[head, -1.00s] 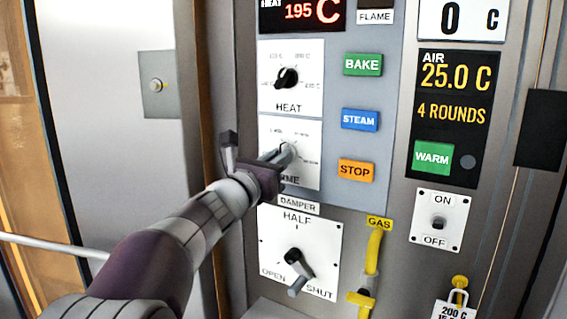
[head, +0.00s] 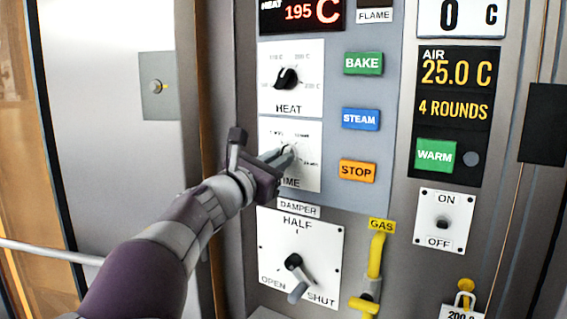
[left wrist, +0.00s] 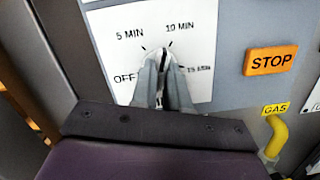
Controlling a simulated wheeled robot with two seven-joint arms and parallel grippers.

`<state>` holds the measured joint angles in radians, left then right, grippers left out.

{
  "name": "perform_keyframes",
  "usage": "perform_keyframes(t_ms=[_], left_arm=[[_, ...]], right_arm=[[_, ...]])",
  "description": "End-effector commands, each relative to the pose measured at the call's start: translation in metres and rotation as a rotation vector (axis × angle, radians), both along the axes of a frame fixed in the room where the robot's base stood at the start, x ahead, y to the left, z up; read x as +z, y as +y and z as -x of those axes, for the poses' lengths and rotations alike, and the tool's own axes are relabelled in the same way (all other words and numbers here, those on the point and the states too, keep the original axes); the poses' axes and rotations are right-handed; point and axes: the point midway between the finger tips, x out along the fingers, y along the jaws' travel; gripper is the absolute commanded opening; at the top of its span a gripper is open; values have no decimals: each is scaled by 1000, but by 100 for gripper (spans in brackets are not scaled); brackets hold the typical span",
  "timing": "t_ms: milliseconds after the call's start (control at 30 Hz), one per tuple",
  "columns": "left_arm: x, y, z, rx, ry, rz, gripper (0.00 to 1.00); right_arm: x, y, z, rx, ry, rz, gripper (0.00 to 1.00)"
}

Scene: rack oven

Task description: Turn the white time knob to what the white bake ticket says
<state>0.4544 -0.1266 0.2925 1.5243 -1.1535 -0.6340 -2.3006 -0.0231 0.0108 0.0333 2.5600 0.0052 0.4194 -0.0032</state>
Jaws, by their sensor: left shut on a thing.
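The white time dial plate (head: 309,181) is on the panel under the heat dial. In the left wrist view (left wrist: 206,30) it reads OFF, 5 MIN, 10 MIN and 15 MIN. My left gripper (head: 287,156) is shut on the time knob (left wrist: 164,52). The fingers hide most of the knob, and its exact setting is unclear; its visible tip lies between the 5 MIN and 10 MIN marks. A white ticket (head: 460,312) hangs at the lower right of the head view, cut off by the frame edge, with "200" readable. My right gripper is not in view.
The heat knob (head: 287,78) is above, and the damper lever (head: 298,276) is close below. The STEAM (head: 360,119) and STOP (head: 357,172) buttons are right of the time dial. A yellow gas pipe (head: 376,255) stands at the lower right.

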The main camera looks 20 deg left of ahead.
Motion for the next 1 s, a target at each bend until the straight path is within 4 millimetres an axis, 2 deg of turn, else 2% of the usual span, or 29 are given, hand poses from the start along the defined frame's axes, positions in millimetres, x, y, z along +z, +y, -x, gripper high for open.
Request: perform_keyframes(t_ms=[33, 300, 767, 1000], left_arm=[[-5, 0, 0, 1, 0, -26, 0], [-4, 1, 0, 0, -14, -194, 0], [-1, 1, 0, 0, -18, -256, 0], [-3, 1, 0, 0, -33, -406, 0]], right_arm=[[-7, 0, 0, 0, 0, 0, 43], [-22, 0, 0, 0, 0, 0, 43], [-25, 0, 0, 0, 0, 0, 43], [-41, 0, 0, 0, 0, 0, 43]])
